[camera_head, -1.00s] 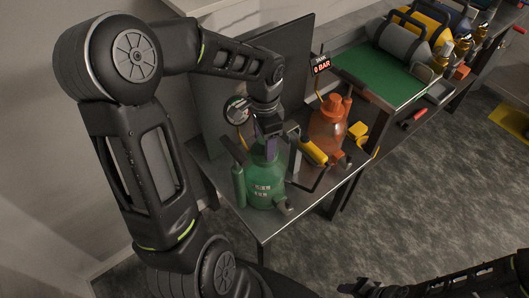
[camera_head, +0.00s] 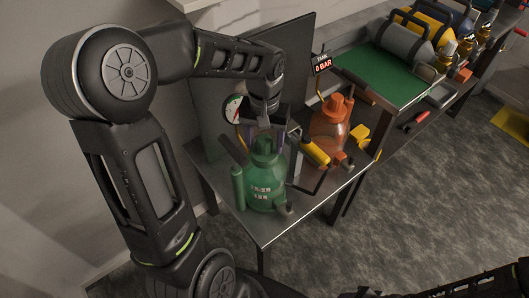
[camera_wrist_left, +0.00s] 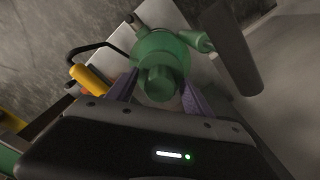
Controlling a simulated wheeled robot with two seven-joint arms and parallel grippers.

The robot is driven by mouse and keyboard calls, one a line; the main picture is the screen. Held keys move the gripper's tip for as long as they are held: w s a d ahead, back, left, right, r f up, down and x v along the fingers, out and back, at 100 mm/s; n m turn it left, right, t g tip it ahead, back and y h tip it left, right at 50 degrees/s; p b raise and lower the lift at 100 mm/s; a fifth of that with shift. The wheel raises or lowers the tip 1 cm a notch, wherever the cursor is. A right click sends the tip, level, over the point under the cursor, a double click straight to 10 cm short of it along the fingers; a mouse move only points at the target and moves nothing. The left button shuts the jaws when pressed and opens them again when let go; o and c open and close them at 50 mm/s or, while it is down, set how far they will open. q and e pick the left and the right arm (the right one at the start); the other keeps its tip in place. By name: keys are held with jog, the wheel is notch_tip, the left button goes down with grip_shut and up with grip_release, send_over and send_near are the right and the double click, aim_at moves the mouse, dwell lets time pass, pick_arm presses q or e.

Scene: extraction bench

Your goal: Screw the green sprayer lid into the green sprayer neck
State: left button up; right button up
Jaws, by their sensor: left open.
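The green sprayer (camera_head: 262,188) stands upright on the metal bench. Its green lid (camera_head: 264,146) sits upright at the top of the neck; how deep it sits I cannot tell. My left gripper (camera_head: 264,135) is open just behind the lid in the head view. In the left wrist view its purple fingers (camera_wrist_left: 160,92) are spread, one to each side of the lid (camera_wrist_left: 158,82), with gaps and nothing held. The green sprayer body (camera_wrist_left: 162,45) shows beyond the lid. My right arm shows only at the bottom right edge of the head view; its fingers are not clear.
An orange sprayer (camera_head: 327,133) stands to the right, with a yellow-handled tool (camera_head: 315,153) between the two sprayers. A round gauge (camera_head: 233,108) and a dark panel (camera_head: 220,82) stand behind. A green mat (camera_head: 380,76) lies farther right.

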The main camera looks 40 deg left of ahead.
pick_arm(q)
jog(key=n, duration=0.4)
grip_shut()
dwell(0.6)
